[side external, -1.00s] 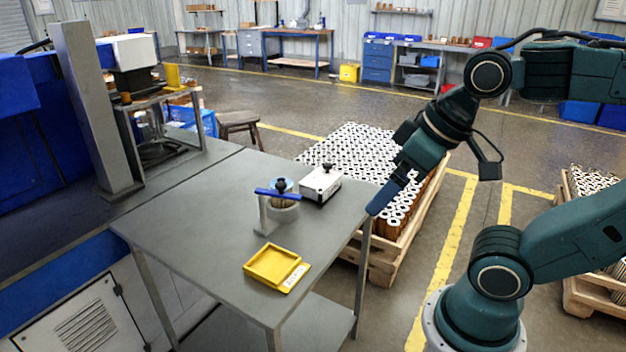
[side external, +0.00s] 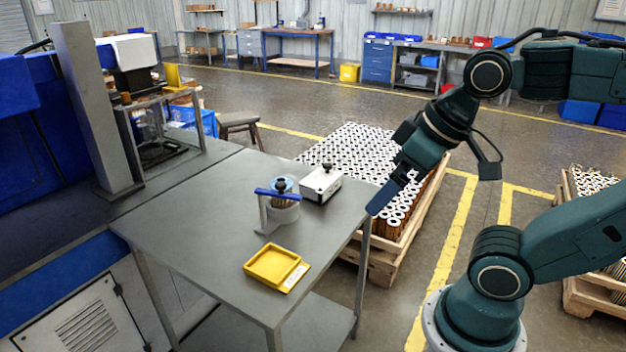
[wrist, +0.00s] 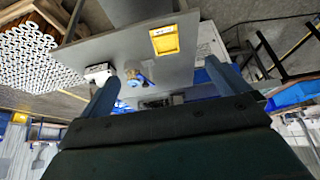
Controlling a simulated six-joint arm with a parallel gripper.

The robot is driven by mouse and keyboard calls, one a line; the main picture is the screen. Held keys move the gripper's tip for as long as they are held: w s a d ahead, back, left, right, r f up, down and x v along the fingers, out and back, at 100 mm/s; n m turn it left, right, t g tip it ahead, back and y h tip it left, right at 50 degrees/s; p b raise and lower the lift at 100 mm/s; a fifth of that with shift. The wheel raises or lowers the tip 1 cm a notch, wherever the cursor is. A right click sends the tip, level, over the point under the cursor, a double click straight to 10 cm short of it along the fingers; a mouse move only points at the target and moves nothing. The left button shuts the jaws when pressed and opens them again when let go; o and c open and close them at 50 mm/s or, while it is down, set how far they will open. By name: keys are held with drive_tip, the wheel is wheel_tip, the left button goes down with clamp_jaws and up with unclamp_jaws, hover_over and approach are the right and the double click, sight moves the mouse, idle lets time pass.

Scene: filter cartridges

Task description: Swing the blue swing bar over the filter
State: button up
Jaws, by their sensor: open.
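The blue swing bar (side external: 277,194) sits on top of a grey post on the grey table, and it also shows in the wrist view (wrist: 146,80). My gripper (side external: 378,208) is off the table's right edge, apart from the bar. In the wrist view its two blue fingers (wrist: 168,85) are wide apart with nothing between them.
A white box with a black knob (side external: 321,183) stands behind the holder. A yellow tray (side external: 274,265) lies at the table's front. A pallet of many filter cartridges (side external: 350,150) stands behind the table. The table's left part is clear.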

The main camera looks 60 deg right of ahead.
drive_tip(key=shift+c, duration=0.2)
drive_tip(key=shift+w, duration=0.1)
drive_tip(key=c, duration=0.7)
drive_tip(key=shift+w+d+r+n, duration=0.15)
drive_tip(key=shift+w+r+n, duration=0.15)
drive_tip(key=shift+w+n, duration=0.2)
drive_tip(key=c, duration=0.8)
drive_tip(key=w+n, duration=0.1)
drive_tip(key=w+r+n, duration=0.1)
drive_tip(key=w, duration=0.1)
drive_tip(key=w+d+n, duration=0.1)
drive_tip(key=n, duration=0.1)
drive_tip(key=shift+w+r+g+h, duration=0.25)
drive_tip(key=shift+g+h, duration=0.15)
clamp_jaws()
drive_tip(key=w+f+n+g+h, duration=0.1)
drive_tip(key=w+f+n, duration=0.1)
drive_tip(key=w+n, duration=0.7)
drive_tip(key=w+f+n+g+h, duration=0.1)
drive_tip(key=w+f+n+g, duration=0.1)
drive_tip(key=w+n, duration=0.6)
drive_tip(key=w, duration=0.3)
drive_tip(key=shift+w+f+n, duration=0.15)
drive_tip(key=shift+f+n, duration=0.2)
drive_tip(key=shift+n, duration=0.05)
